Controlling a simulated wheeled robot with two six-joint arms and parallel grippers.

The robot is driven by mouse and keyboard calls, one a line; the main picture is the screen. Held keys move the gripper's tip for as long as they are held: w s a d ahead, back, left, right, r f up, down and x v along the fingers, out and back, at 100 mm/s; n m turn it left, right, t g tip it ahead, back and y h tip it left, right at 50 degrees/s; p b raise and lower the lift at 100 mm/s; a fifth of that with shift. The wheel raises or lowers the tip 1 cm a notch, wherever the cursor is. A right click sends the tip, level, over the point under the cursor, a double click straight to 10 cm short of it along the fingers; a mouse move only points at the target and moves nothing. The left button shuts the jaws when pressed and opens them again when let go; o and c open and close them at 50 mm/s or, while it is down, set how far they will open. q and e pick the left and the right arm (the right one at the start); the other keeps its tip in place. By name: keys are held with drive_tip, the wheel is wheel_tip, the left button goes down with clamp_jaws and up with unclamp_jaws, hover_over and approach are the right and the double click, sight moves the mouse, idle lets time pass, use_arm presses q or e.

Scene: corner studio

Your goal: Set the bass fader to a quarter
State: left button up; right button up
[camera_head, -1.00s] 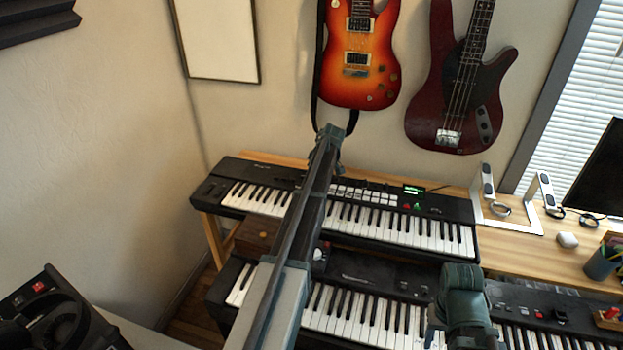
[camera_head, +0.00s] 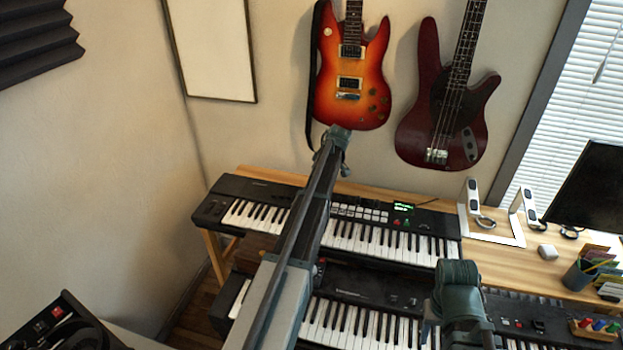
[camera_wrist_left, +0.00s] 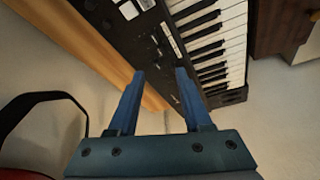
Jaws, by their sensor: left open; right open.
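No fader marked bass can be made out in these views. The rear keyboard (camera_head: 345,228) stands on the wooden desk, with white pads, small controls and a lit green screen on its panel. It also shows close up in the left wrist view (camera_wrist_left: 150,40), with buttons and small controls beside the keys. My left gripper (camera_wrist_left: 155,85) is open and empty, its two blue fingers apart in front of the keyboard's edge. My left arm crosses the middle of the head view and hides part of both keyboards. My right gripper (camera_head: 458,295) is over the front keyboard (camera_head: 365,310), its fingertips not clear.
Two guitars, a sunburst one (camera_head: 350,75) and a dark red one (camera_head: 445,110), hang on the wall behind the desk. A white stand (camera_head: 495,235), a pen cup (camera_head: 580,275) and a dark monitor (camera_head: 590,190) are at the right. Bare wooden desk (camera_head: 510,265) shows between them.

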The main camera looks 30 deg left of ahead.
use_arm(q)
drive_tip(key=p+v, duration=0.1)
drive_tip(key=v, duration=0.2)
drive_tip(key=shift+d+r+p, duration=0.1)
drive_tip(key=shift+p, duration=0.25)
use_arm(e)
wheel_tip(320, 180, up, 3)
use_arm(q)
drive_tip(key=s+d+f+m+h, duration=0.1)
drive_tip(key=s+d+m, duration=0.6)
drive_tip(key=s+d, duration=0.6)
drive_tip(key=s+d+f+m+h, duration=0.1)
drive_tip(key=s+d+m, duration=0.65)
drive_tip(key=d, duration=0.85)
drive_tip(key=s+d+m+h, duration=0.1)
drive_tip(key=s+d+m, duration=0.4)
drive_tip(key=s, duration=0.9)
drive_tip(key=d, duration=0.3)
drive_tip(key=shift+s+g, duration=0.35)
drive_tip(key=shift+g, duration=0.05)
use_arm(e)
drive_tip(key=shift+f, duration=0.25)
